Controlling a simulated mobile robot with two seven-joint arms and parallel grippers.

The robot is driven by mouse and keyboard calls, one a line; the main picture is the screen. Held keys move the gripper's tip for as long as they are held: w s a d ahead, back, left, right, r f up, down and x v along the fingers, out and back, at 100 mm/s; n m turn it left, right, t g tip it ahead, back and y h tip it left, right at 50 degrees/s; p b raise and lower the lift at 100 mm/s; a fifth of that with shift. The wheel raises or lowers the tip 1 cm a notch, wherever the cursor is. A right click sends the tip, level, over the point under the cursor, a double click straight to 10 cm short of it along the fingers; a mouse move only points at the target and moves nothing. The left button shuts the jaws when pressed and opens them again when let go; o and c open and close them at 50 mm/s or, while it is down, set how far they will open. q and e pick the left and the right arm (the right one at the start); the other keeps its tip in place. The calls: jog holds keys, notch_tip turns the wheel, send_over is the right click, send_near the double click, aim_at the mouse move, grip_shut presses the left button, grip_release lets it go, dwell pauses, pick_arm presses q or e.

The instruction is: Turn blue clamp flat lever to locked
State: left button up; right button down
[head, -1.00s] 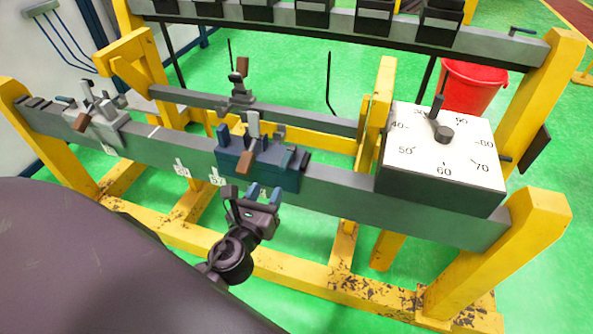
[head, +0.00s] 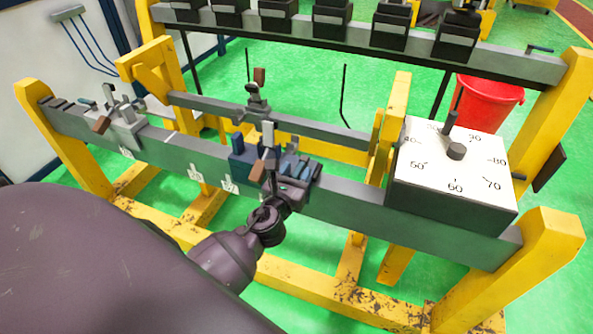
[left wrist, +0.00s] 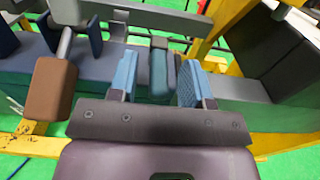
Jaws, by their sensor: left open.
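The blue clamp (head: 240,160) sits on the grey rail in the middle of the head view, and its blue body shows at the left in the left wrist view (left wrist: 85,60). It has a brown-ended handle (left wrist: 50,88). A teal flat lever (left wrist: 162,75) stands at its right end. My left gripper (head: 295,168) is at the clamp's right end. In the left wrist view its two light-blue finger pads stand on either side of the flat lever, with gaps showing, so it is open around it. In the head view my gripper hides most of the lever. My right gripper is not in view.
A white clamp (head: 125,125) sits further left on the rail (head: 360,205). A box with a dial (head: 455,175) stands to the right. A grey post with a brown-ended handle (head: 257,95) rises behind the clamp. Yellow frame posts (head: 395,110) and a red bucket (head: 488,100) are beyond.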

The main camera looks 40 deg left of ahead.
pick_arm(q)
jog(key=shift+w+a, duration=0.1)
jog(key=shift+w, duration=0.2)
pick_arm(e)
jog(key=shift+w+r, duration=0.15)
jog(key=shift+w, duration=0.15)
pick_arm(q)
jog(key=shift+c, duration=0.3)
jog(key=c, duration=0.5)
jog(key=shift+c, duration=1.1)
grip_shut()
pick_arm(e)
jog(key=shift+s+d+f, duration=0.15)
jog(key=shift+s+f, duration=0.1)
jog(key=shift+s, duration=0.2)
